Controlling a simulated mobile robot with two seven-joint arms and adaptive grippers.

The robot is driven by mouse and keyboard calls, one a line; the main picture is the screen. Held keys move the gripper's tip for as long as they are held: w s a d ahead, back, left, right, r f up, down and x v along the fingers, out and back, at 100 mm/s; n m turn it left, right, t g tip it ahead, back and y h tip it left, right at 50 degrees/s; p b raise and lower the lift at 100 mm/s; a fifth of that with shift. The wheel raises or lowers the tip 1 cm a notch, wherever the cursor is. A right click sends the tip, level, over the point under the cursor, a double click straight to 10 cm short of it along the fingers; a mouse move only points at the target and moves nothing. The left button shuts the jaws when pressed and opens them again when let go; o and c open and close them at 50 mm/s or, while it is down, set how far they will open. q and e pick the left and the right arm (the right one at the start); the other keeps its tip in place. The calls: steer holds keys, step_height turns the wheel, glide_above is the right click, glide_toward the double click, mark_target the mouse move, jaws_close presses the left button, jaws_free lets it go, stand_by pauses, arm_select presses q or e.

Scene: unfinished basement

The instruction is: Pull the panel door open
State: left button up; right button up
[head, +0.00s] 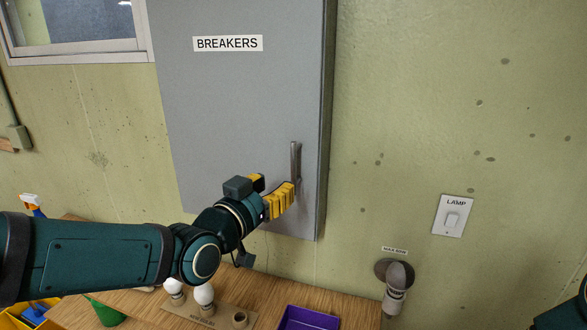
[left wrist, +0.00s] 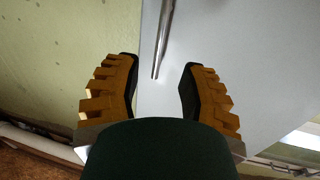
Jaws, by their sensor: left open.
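The grey panel door (head: 245,110), labelled BREAKERS, is shut on its wall box. Its upright metal bar handle (head: 295,162) is near the door's right edge. My left gripper (head: 284,194) is at the lower end of the handle. In the left wrist view, the open fingers (left wrist: 160,88) are apart, with the handle's end (left wrist: 162,50) showing between and beyond them and the door face (left wrist: 215,45) behind. I cannot tell whether a finger touches the handle. A piece of my right arm shows at the lower right of the head view; its gripper is out of frame.
A wooden bench (head: 340,298) stands below the panel with white bulbs (head: 204,294) in a holder and a purple bin (head: 308,319). A lamp switch (head: 453,216) and a wall socket with a bulb (head: 396,279) are to the right.

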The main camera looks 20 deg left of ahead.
mark_target(292, 171)
arm_select(q)
steer(key=p+x, duration=0.1)
steer(key=x, duration=0.7)
steer(key=shift+w, duration=0.2)
jaws_close()
